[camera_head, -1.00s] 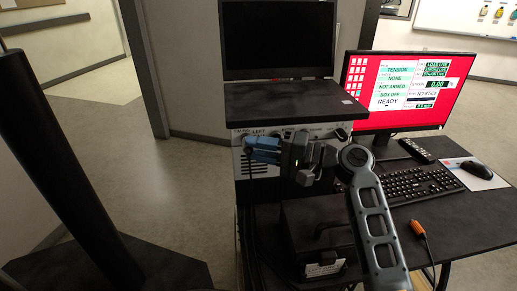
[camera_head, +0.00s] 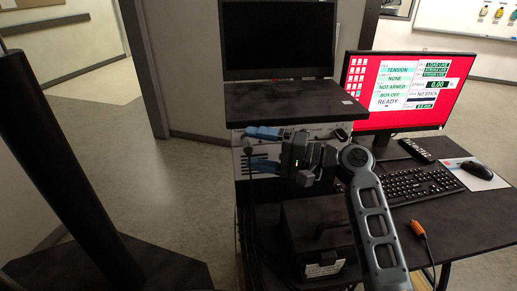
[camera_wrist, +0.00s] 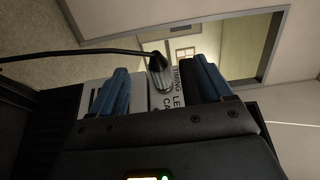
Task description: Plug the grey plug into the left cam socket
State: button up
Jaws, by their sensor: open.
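My gripper (camera_head: 258,148) is open in front of the panel of a grey instrument box (camera_head: 265,185), with one blue finger above the other in the head view. The grey plug (camera_wrist: 161,78) shows between the spread fingers in the wrist view, apart from both. Its ribbed grey body is against the light panel beside the "LEFT CAM" lettering (camera_wrist: 180,100), and its black cable runs off to the left. The left cam socket itself is hidden by the plug. How deeply the plug sits cannot be told. In the head view the fingers partly cover this area.
A dark shelf with a black screen (camera_head: 279,40) is just above the panel. A red monitor (camera_head: 405,90), keyboard (camera_head: 420,183) and mouse (camera_head: 477,170) stand on the right. A black case (camera_head: 318,230) is below my gripper. An orange connector (camera_head: 417,229) lies at the table's front.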

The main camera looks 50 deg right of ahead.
jog(key=v, duration=0.5)
dwell(0.6)
jog(key=v, duration=0.8)
jog(key=shift+b, duration=0.45)
